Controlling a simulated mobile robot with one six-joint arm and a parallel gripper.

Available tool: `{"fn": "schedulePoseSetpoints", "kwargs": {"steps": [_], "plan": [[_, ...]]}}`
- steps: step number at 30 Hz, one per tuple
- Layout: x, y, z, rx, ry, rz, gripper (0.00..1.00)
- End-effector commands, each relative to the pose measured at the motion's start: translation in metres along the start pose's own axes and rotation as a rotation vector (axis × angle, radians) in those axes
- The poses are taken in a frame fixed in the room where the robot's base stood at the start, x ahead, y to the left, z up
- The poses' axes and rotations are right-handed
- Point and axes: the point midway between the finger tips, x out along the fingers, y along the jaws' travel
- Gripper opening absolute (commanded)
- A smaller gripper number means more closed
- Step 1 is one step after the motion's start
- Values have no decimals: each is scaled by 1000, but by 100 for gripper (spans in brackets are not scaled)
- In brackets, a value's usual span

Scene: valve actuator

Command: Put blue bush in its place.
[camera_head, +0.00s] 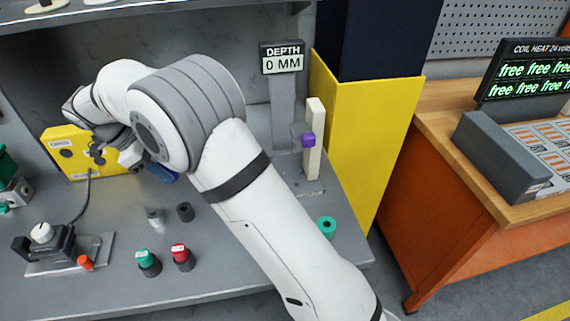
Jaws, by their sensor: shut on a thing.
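My gripper (133,158) is at the left, in front of the yellow box, partly hidden by my own arm. A blue piece (163,174), which I take for the blue bush, shows at the gripper's end, just below my arm's big joint. The gripper is shut on it. Most of the blue piece is hidden, so I cannot tell its tilt or its height over the grey bench (215,267).
A yellow box (62,155) with a cable stands at the left back. A lever fixture (50,245), green-topped (148,262) and red-topped (182,256) pieces, dark (185,212) and grey (155,219) cylinders, and a teal ring (327,226) occupy the bench. The depth gauge (283,64) reads 0 MM.

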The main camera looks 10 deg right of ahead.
Motion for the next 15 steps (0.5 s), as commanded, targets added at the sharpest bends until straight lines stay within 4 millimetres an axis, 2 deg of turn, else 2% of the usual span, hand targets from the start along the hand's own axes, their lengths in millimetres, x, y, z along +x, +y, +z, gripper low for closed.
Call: {"fn": "schedulePoseSetpoints", "kwargs": {"steps": [5, 15], "plan": [[17, 3, -22, -4, -1, -4, 9], [60, 4, -100, -9, 0, -7, 9]]}}
